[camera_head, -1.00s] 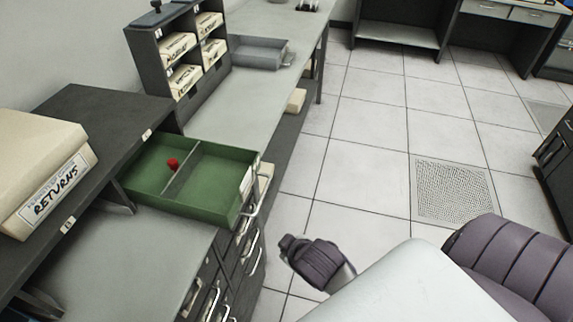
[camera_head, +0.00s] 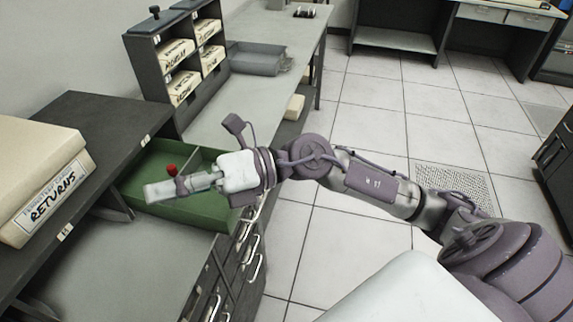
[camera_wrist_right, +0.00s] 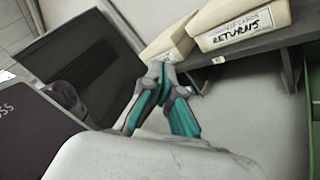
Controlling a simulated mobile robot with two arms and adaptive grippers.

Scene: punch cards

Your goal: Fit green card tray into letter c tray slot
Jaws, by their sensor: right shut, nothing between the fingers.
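The green card tray (camera_head: 205,207) sits partly under the dark shelf at the left in the head view, with a divider and a small red object (camera_head: 171,168) inside. Its edge shows at the right of the right wrist view (camera_wrist_right: 312,130). My right gripper (camera_head: 150,193) is shut and empty. In the head view it lies across the tray's near left part, hiding some of it; I cannot tell its height. In the right wrist view the fingertips (camera_wrist_right: 160,70) are together. My left gripper is not in view. I cannot make out a slot marked C.
A cream RETURNS box (camera_head: 40,185) stands on the dark shelf (camera_head: 95,115). A dark sorter (camera_head: 150,60) holds several cream labelled boxes. A grey tray (camera_head: 255,60) lies on the counter beyond. Drawers with metal handles (camera_head: 240,260) are below. The floor at right is open.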

